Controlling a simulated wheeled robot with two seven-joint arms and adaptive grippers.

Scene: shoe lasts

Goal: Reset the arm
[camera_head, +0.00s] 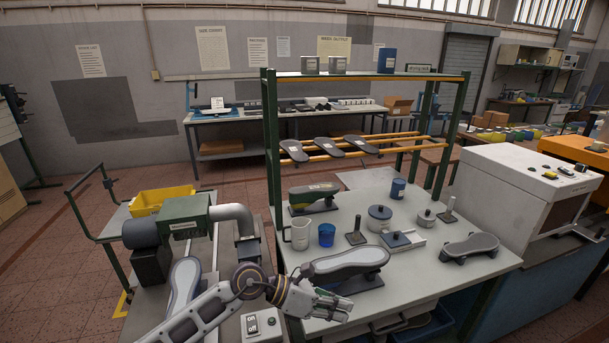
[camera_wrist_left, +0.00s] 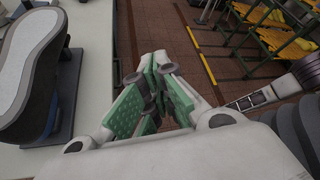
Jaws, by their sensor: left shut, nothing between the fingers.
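My left arm comes in from the bottom left in the head view. Its gripper (camera_head: 318,300) is over the front edge of the workbench, just in front of a shoe last (camera_head: 345,262) on a dark base. In the left wrist view the gripper's green-padded fingers (camera_wrist_left: 155,95) are shut together with nothing between them. That view also shows a shoe last with a pale sole (camera_wrist_left: 28,60) at the left, apart from the fingers. My right gripper is not in view.
The workbench (camera_head: 440,275) holds a white jug (camera_head: 300,233), a blue cup (camera_head: 326,235) and lidded pots. More shoe lasts (camera_head: 328,147) lie on the orange rails above. A green machine (camera_head: 185,215) and yellow bin (camera_head: 160,198) stand at the left, a white machine (camera_head: 500,190) at the right.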

